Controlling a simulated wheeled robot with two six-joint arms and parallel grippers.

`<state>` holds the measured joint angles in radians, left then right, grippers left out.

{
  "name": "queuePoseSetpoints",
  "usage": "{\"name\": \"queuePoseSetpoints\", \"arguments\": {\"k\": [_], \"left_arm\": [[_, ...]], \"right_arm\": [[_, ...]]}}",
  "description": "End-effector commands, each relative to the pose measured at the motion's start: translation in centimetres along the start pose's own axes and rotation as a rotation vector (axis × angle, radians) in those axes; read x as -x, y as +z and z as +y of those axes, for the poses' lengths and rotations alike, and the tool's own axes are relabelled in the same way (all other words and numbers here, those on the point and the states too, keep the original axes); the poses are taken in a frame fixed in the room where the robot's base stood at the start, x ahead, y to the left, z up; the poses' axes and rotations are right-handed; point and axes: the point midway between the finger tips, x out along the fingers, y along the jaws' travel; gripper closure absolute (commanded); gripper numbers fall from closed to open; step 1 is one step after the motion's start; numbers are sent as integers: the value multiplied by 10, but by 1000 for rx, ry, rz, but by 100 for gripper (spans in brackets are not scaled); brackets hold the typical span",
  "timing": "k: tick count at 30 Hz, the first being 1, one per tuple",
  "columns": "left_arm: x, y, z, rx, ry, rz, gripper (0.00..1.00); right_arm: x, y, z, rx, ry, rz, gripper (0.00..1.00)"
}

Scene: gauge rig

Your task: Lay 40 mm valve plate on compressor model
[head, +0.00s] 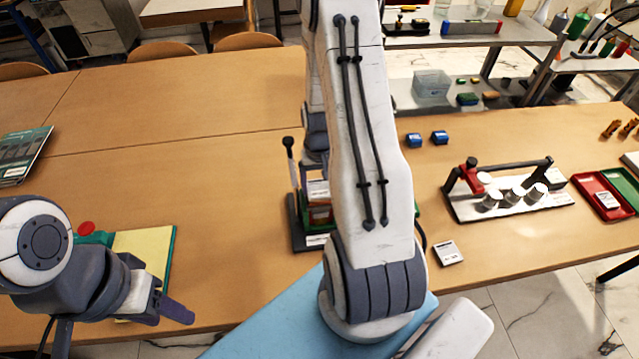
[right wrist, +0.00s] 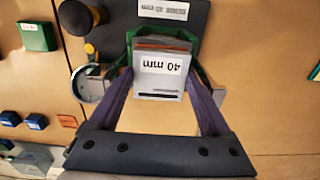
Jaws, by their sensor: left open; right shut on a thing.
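The 40 mm valve plate (right wrist: 160,85) is a grey block with a white "40 mm" label, upside down in the right wrist view. My right gripper (right wrist: 160,72) is shut on its sides. The plate is over a green-framed, orange-layered body on a dark base (right wrist: 190,14), which I take for the compressor model (right wrist: 160,35). I cannot tell whether the plate touches it. In the head view the model (head: 320,213) is partly behind my right arm, which largely hides the right gripper. My left gripper (head: 172,297) is open and empty, at the lower left.
A black-knobbed lever (head: 289,160) stands beside the model. A yellow-green board (head: 145,250) lies near my left gripper. Right of my arm are a small labelled block (head: 447,253), blue blocks (head: 414,140), a rack with white cylinders (head: 505,190) and a red-green tray (head: 603,190).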

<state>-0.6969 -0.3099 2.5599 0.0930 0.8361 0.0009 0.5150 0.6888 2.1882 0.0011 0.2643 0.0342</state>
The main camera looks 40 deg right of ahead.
Motion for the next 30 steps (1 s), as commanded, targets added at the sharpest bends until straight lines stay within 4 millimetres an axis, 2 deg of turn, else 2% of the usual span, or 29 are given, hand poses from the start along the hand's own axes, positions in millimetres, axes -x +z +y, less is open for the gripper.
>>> {"name": "queuePoseSetpoints", "arguments": {"k": [18, 19, 20, 27, 30], "left_arm": [[-9, 0, -1, 0, 0, 0, 50], [-8, 0, -1, 0, 0, 0, 50], [-8, 0, -1, 0, 0, 0, 50], [-8, 0, -1, 0, 0, 0, 50], [-10, 0, -1, 0, 0, 0, 50]], "right_arm": [[-12, 0, 0, 0, 0, 1, 84], [-11, 0, 0, 0, 0, 1, 7], [-11, 0, 0, 0, 0, 1, 0], [-11, 0, 0, 0, 0, 1, 0], [-5, -1, 0, 0, 0, 3, 0]]}}
